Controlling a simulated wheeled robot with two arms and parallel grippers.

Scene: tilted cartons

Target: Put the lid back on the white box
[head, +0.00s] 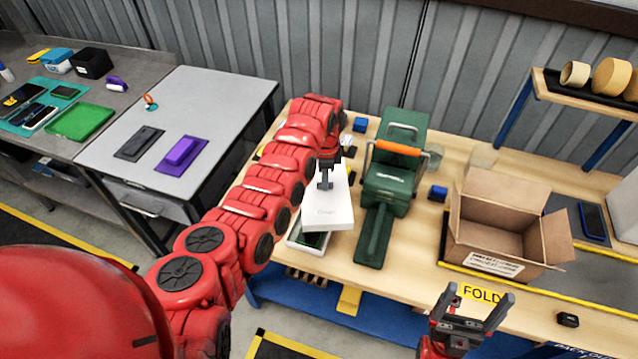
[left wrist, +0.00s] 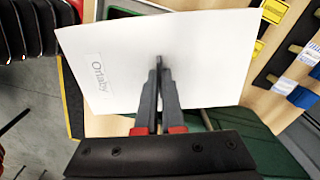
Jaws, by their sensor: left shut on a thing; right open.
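A white lid (head: 334,212) with small grey lettering is in my left gripper (head: 325,186). In the left wrist view the lid (left wrist: 115,75) fills the upper middle, and the fingers of the left gripper (left wrist: 159,65) are closed together on it. The open white box (head: 307,238) is on the table just below and left of the lid, with something dark green inside. The lid hides part of the box and appears raised over it, tilted. My right gripper (head: 473,306) is open and empty at the front edge, near the yellow FOLD label.
A green machine with an orange handle (head: 397,147) stands right of the lid. An open cardboard carton (head: 505,215) is further right. A grey side table (head: 215,93) is at the left.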

